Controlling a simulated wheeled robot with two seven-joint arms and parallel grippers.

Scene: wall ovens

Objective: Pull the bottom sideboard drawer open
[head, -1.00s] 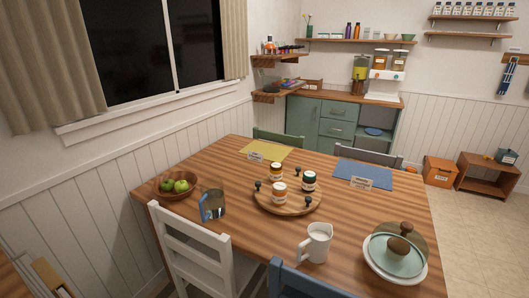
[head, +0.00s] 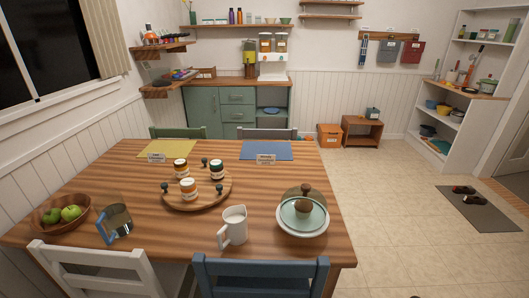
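The green sideboard (head: 204,112) stands against the back wall, beyond the dining table. It has a stack of drawers in its middle, a door on the left and an open shelf on the right. The lowest drawer I can make out (head: 236,131) looks shut; the table and chairs hide the sideboard's bottom part. Neither of my grippers shows in the head view.
The wooden dining table (head: 130,205) fills the front left, with a white chair (head: 95,272), a blue chair (head: 262,275) and two more chairs around it. An orange box (head: 329,135) and a low wooden shelf (head: 362,131) stand by the back wall.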

